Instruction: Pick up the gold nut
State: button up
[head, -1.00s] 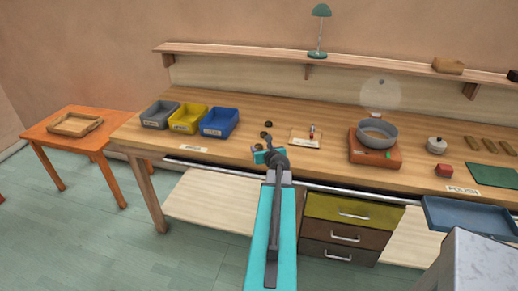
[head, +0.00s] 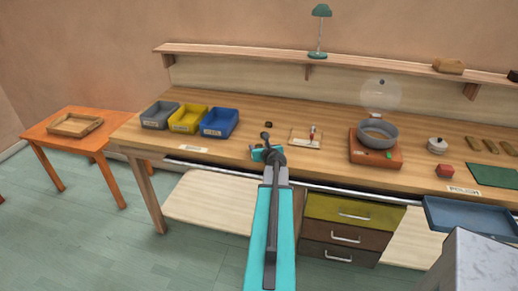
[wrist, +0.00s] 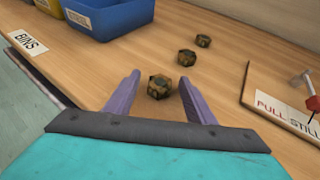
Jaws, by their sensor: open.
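Three dark, brass-coloured nuts lie in a loose row on the wooden bench in the wrist view. The near nut (wrist: 159,88) sits between my open fingers, close to their tips. The middle nut (wrist: 187,57) and the far nut (wrist: 203,41) lie beyond, to the upper right. All look alike, so I cannot tell which is the gold one. In the head view one nut (head: 268,125) shows behind my gripper (head: 266,151); my gripper and arm seem to hide the others. My gripper also shows in the wrist view (wrist: 158,78), open and empty.
A blue bin (wrist: 110,15) stands to the upper left, beside yellow (head: 188,119) and grey (head: 160,115) bins. A white card (wrist: 285,104) with a small hammer lies to the right. A red-orange stand with a pan (head: 378,133) is farther right.

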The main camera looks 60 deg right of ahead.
jog(key=c, duration=1.2)
jog(key=shift+r, duration=0.1)
jog(key=shift+r, duration=1.7)
jog(key=s+a+b, duration=0.1)
jog(key=s, duration=0.2)
jog(key=s+a+b, duration=0.1)
jog(key=s+a, duration=0.1)
jog(key=s, duration=0.1)
jog(key=s+a+r+b, duration=0.1)
jog(key=s, duration=0.3)
jog(key=shift+a, duration=0.2)
jog(key=shift+s+r+p, duration=0.15)
jog(key=shift+p, duration=0.25)
jog(key=s+p, duration=0.1)
jog(key=p, duration=0.1)
jog(key=s+a+p, duration=0.1)
jog(key=p, duration=0.2)
jog(key=shift+s+r, duration=0.2)
jog(key=shift+s+p, duration=0.1)
jog(key=shift+p, duration=0.45)
